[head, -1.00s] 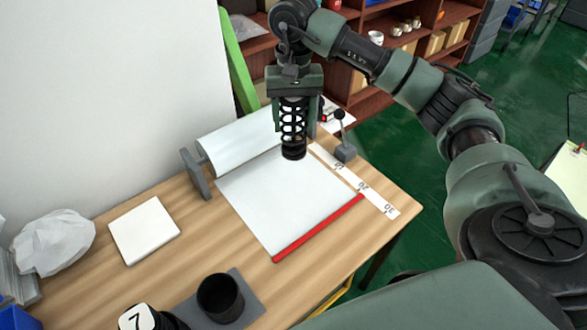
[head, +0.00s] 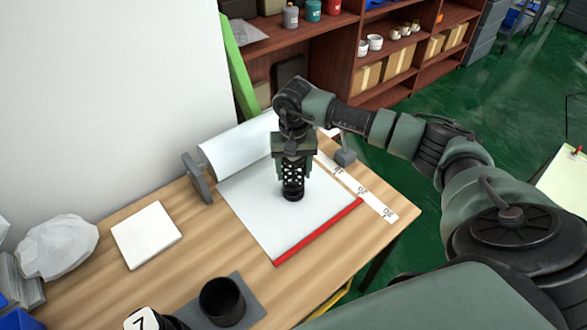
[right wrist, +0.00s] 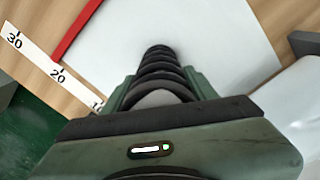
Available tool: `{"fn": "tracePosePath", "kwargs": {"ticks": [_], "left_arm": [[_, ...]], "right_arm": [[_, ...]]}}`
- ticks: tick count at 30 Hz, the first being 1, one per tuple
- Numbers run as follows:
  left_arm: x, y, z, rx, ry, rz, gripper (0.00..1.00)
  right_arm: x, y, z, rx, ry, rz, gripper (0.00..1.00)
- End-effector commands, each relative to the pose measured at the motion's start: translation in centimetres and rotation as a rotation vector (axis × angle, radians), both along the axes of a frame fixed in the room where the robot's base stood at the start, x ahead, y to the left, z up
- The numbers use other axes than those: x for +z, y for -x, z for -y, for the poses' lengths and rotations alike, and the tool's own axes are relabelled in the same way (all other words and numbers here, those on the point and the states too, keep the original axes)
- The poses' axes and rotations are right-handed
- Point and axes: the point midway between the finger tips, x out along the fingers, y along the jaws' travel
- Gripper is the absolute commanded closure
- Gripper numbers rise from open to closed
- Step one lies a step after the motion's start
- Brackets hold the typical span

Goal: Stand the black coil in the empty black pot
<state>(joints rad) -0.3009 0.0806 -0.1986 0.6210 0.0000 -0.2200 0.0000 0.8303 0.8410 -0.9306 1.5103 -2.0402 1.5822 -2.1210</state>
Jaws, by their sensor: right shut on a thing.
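The black coil (head: 293,183) is upright in my right gripper (head: 293,170), which is shut on it, over the white paper sheet. Its lower end is at or just above the paper; I cannot tell whether it touches. The coil also shows between the fingers in the right wrist view (right wrist: 160,75). The empty black pot (head: 222,300) stands on a grey mat (head: 250,296) at the table's front, to the left of and nearer than the coil. My left gripper is not in view.
The white paper sheet (head: 260,222) comes off a roll (head: 237,143) and has a red strip (head: 318,231) along its front edge. A ruler strip (head: 376,205) lies to the right. A white square pad (head: 146,235), a crumpled white bag (head: 57,248) and an object marked 7 (head: 142,320) are at left.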

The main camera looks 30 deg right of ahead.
Motion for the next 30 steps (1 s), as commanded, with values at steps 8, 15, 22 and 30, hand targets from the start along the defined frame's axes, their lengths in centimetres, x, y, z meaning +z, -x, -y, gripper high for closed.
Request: {"fn": "tracePosePath", "kwargs": {"ticks": [8, 15, 22, 30], "left_arm": [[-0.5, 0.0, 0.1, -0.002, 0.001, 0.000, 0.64], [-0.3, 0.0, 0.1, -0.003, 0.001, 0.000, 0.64], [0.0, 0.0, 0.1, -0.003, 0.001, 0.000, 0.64], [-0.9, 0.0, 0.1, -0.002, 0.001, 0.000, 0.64]], "right_arm": [[-0.3, -0.1, 0.0, 0.000, 0.000, 0.001, 0.90], [-0.2, 0.0, 0.0, 0.000, -0.001, 0.000, 0.21], [0.2, 0.0, 0.0, 0.000, -0.001, 0.000, 0.21], [4.3, -0.2, 0.0, 0.001, -0.001, 0.009, 0.21]]}}
